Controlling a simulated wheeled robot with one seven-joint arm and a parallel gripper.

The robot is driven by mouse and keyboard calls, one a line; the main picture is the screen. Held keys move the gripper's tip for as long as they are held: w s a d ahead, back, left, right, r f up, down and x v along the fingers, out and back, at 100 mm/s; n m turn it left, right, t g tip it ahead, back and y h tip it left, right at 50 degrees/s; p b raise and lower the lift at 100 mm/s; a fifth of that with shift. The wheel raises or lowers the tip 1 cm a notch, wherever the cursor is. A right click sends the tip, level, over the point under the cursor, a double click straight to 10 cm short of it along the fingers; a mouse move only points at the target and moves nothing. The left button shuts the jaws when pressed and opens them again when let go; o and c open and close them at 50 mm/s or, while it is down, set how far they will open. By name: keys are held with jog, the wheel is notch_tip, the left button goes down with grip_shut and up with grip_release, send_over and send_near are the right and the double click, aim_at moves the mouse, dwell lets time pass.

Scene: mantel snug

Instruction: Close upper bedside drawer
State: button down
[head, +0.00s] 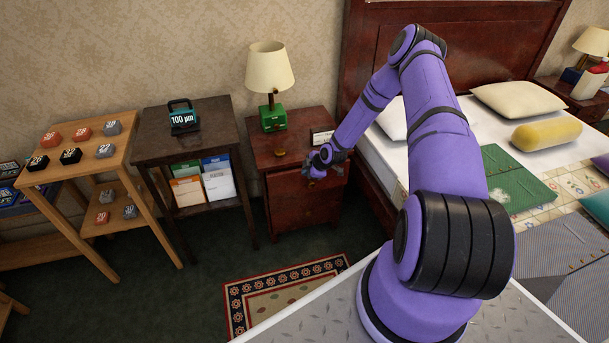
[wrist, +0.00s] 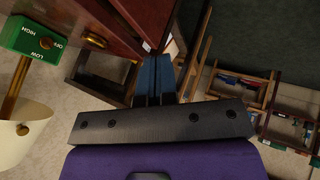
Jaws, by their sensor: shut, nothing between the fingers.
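The red-brown bedside cabinet (head: 285,205) stands between the dark side table and the bed. A brass knob (head: 280,153) shows at its upper front; a brass knob also shows at the upper left of the wrist view (wrist: 95,40). I cannot tell how far the upper drawer stands out, because my wrist covers part of the front. My gripper (head: 312,178) is at the upper front of the cabinet, right of the knob. In the wrist view its blue fingers (wrist: 154,80) are together and empty, close to the red-brown wood. I cannot tell whether they touch it.
A lamp with a green base (head: 273,117) and a small white sign (head: 322,137) stand on the cabinet top. The dark side table (head: 190,140) is to the left, the bed (head: 375,170) to the right. A patterned rug (head: 285,290) lies on the floor in front.

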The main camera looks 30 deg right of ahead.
notch_tip(320, 180, down, 8)
jog(key=d+m+t+h, duration=0.3)
jog(key=m+t, duration=0.2)
jog(key=m, duration=1.3)
jog(key=s+d+f+m+t+h, duration=0.2)
jog(key=s+m+t+h, duration=0.4)
jog(key=m, duration=1.1)
jog(key=w+d+y, duration=0.1)
jog(key=w+d, duration=0.3)
jog(key=w, duration=0.8)
jog(key=shift+f, duration=0.1)
